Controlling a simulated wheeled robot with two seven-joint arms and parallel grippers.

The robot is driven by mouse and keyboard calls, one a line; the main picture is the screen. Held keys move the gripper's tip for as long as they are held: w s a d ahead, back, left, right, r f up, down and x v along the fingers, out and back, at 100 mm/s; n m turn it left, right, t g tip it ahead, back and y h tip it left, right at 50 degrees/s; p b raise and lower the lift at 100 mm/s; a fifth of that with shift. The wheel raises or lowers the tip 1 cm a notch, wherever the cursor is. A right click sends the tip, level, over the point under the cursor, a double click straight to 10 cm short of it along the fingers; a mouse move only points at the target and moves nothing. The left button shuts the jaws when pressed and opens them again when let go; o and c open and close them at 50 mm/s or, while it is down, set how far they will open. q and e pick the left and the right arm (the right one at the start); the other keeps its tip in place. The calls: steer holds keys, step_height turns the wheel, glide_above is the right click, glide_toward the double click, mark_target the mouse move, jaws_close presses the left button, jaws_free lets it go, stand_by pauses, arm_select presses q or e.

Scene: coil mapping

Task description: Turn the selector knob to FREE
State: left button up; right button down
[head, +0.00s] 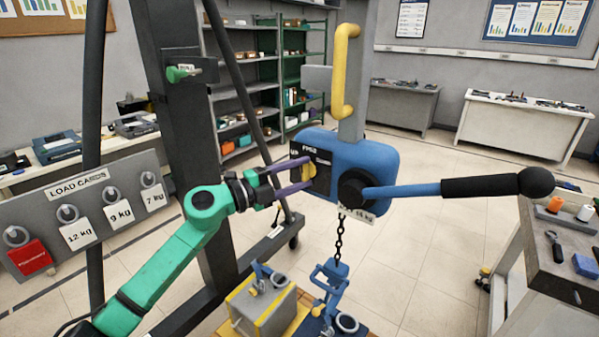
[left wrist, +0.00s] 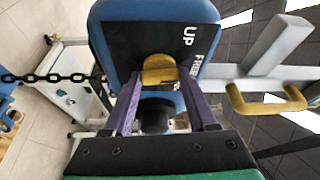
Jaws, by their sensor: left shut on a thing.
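The blue hoist body (head: 372,165) hangs in the middle of the head view. On its left face is a black plate with a yellow selector knob (head: 308,173). The knob also shows in the left wrist view (left wrist: 158,70). White lettering there reads "UP" (left wrist: 188,36) and, partly hidden by a finger, apparently "FREE" (left wrist: 198,63). My left gripper (head: 304,175) reaches in from the left, its two purple fingers either side of the knob, shut on it. The knob's exact pointing is hard to tell. My right gripper is not in view.
A lever with a black grip (head: 478,187) sticks out right from the hoist. A chain (head: 339,236) hangs below to a blue hook. A yellow handle (head: 345,70) stands above. A dark post (head: 185,130) and a load-tag board (head: 80,205) are at left, a workbench (head: 560,270) at right.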

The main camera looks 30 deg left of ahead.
arm_select(q)
steer(key=shift+m+g, duration=0.4)
steer(key=shift+m, duration=0.2)
steer(key=shift+f, duration=0.1)
steer(key=o, duration=1.4)
steer(key=shift+c, duration=0.2)
